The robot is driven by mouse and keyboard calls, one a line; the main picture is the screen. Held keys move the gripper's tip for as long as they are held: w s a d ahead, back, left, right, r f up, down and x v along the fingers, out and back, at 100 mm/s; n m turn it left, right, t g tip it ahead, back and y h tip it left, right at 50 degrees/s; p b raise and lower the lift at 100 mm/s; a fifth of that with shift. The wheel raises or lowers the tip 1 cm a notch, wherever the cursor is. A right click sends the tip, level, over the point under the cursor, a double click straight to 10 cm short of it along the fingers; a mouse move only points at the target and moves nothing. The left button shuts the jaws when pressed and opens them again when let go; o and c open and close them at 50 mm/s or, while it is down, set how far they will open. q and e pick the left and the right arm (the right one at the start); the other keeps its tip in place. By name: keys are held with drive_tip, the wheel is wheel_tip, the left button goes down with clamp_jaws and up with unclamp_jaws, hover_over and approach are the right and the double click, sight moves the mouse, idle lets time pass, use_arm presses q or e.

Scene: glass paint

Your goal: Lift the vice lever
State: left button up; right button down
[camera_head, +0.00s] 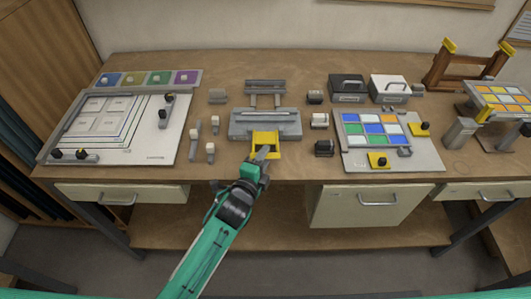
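The vice (264,122) is a grey metal block with a rear jaw on the middle of the wooden table. Its yellow lever (273,138), a frame shape, sticks out at the front, near the table's front edge. My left gripper (263,153) is at the lever, its fingertips overlapping the lower part of the yellow frame. I cannot tell whether the fingers touch or grip it. The gripper covers part of the lever. My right gripper is not in view.
A white board (165,147) lies on the left of the table. A panel of coloured tiles (413,153) lies right of the vice. Small grey and black blocks flank the vice. A black box (347,85) and a white box (389,84) stand behind. A drawer (340,206) is below.

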use_arm(q)
drive_tip(key=shift+x, duration=0.8)
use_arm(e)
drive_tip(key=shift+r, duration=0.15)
